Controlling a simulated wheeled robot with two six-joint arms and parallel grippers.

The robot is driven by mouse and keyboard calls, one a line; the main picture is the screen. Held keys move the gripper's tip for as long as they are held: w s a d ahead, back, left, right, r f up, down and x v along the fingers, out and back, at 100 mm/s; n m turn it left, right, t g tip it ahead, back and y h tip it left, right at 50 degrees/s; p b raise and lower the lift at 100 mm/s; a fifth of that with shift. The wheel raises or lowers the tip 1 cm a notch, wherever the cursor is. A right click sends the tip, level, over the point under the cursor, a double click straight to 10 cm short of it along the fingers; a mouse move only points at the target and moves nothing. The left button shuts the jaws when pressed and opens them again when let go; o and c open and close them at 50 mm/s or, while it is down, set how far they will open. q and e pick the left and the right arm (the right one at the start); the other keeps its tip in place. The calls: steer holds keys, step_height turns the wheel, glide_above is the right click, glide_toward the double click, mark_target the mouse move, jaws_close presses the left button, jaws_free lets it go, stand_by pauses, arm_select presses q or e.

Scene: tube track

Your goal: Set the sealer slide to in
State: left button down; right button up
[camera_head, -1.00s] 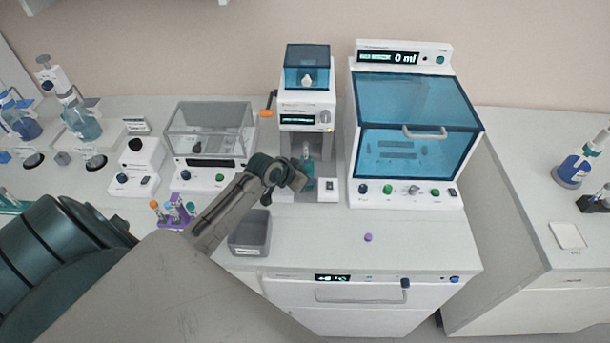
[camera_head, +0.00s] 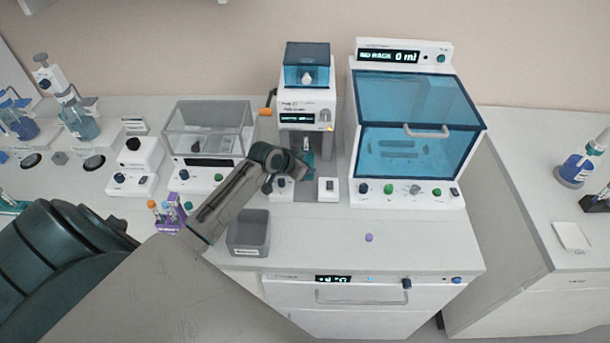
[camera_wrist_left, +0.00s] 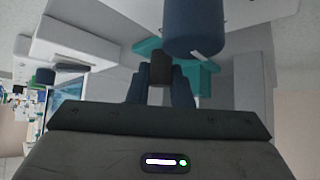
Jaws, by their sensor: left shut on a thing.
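The sealer (camera_head: 306,105) is the tall white machine with a blue clear top and an orange side handle, at the middle back of the bench. Its teal slide (camera_head: 309,157) shows low in the front opening, partly hidden by my gripper. My left gripper (camera_head: 300,166) is at the front of this opening. In the left wrist view my fingers (camera_wrist_left: 160,80) are shut on a small dark knob (camera_wrist_left: 160,67), with the teal slide (camera_wrist_left: 200,78) around and behind it. A dark blue cylinder (camera_wrist_left: 194,25) hangs close above. My right gripper is not in view.
A white cabinet with a blue clear front (camera_head: 415,140) stands close on the right. A clear-lidded box (camera_head: 208,130) stands left. A grey bin (camera_head: 236,243) and purple tube rack (camera_head: 168,226) lie near my forearm. A purple cap (camera_head: 369,238) lies on clear bench at right.

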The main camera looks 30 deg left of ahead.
arm_select(q)
steer(key=shift+a, duration=0.1)
steer(key=c, duration=1.6)
jaws_free()
steer(key=b+v, duration=0.3)
steer(key=v, duration=0.6)
steer(key=shift+s+r, duration=0.55)
steer(key=shift+r, duration=0.1)
